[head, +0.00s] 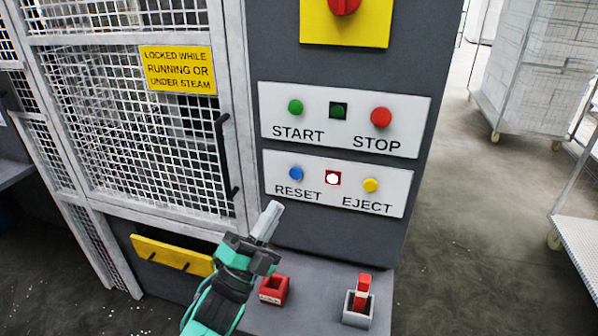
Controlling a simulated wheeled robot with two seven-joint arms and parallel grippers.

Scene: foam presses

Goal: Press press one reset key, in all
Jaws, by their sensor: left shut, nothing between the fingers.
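The blue RESET key (296,173) sits on the lower white plate (333,201) of the press's control column. A lit red-and-white lamp (333,178) is just right of it, and the yellow EJECT key (371,185) is further right. My left gripper (274,212) is shut and empty, its fingertips pointing up in front of the column, below and left of the RESET key in the picture. The gap to the key cannot be judged exactly, but no contact shows. My right gripper is not in view.
Above are the green START key (295,107), a dark green lamp (338,110) and the red STOP key (381,117). A mesh door (140,120) with a black handle (224,155) stands left. Red parts (362,290) sit on the ledge below. Trolleys stand right.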

